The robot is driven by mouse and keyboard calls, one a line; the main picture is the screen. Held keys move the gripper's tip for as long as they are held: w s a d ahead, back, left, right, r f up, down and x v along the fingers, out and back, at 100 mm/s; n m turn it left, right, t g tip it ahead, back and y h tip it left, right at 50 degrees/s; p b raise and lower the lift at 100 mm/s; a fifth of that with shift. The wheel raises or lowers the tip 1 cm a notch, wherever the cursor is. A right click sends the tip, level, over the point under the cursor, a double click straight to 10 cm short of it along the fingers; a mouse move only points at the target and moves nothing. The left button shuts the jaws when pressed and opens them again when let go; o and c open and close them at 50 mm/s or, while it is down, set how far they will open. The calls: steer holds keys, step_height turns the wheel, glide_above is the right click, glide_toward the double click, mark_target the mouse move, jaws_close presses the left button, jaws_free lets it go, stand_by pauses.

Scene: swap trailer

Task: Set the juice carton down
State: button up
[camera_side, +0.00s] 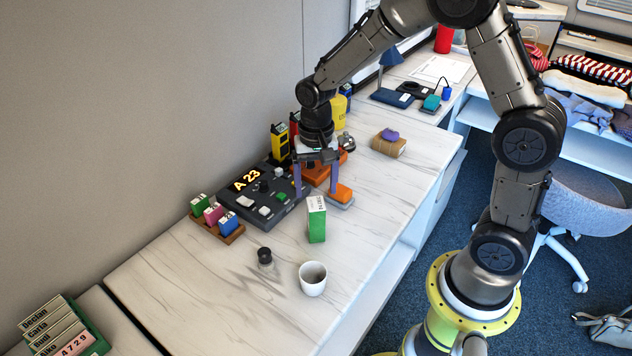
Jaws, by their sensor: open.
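The juice carton, a green and white box (317,223) with small print on its upper part, stands upright on the marble-patterned counter (215,290). My gripper (315,190) has its two purple fingers spread apart, with nothing seen between them. The fingertips show just above and behind the carton in the picture, at about the height of its top. The carton seems to stand free of the fingers; the exact gap in depth cannot be told.
A dark control panel (248,205) reading "A 23" is to the left, beside a tray (205,227) of small boxes. An orange-topped device (341,195) sits close behind.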

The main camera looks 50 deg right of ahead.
steer(key=shift+r, duration=0.35)
steer(key=s+r+n+t, duration=0.35)
steer(key=s+r, duration=0.45)
steer(key=r, duration=0.3)
steer(key=s+r+n+t, duration=0.1)
steer(key=s+r+n, duration=0.1)
steer(key=s, duration=0.4)
steer(key=s+a+r+n+t, duration=0.1)
steer(key=s+r+n, duration=0.1)
steer(key=s, duration=0.4)
steer(key=shift+s+n, duration=0.25)
steer(key=shift+n, duration=0.5)
